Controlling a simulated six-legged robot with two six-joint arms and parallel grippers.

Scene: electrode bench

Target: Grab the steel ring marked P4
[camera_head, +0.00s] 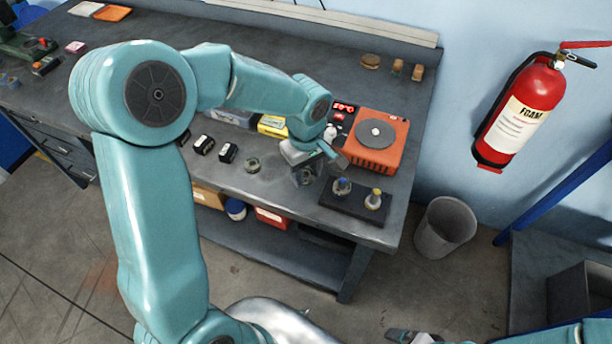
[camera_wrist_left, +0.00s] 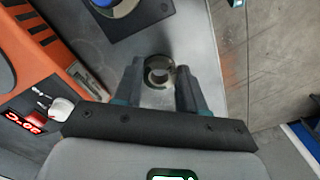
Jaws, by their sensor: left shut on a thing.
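My left gripper (camera_head: 308,166) reaches down to the bench top, left of the black holder. In the left wrist view its two dark fingers (camera_wrist_left: 161,78) stand on either side of a steel ring (camera_wrist_left: 159,64), and they are shut on it. In the head view the gripper largely hides this ring (camera_head: 305,177). No P4 mark can be read on it. Another small ring-like piece (camera_head: 253,165) lies on the bench to the left. What looks like my right gripper (camera_head: 412,336) is partly cut off at the bottom edge; its jaws cannot be made out.
An orange hotplate (camera_head: 388,155) with a red display stands behind the gripper. A black holder (camera_head: 345,208) with two small capped vessels lies just to the right, near the bench edge. Dark blocks (camera_head: 228,153) sit to the left. A grey bin (camera_head: 445,228) stands on the floor.

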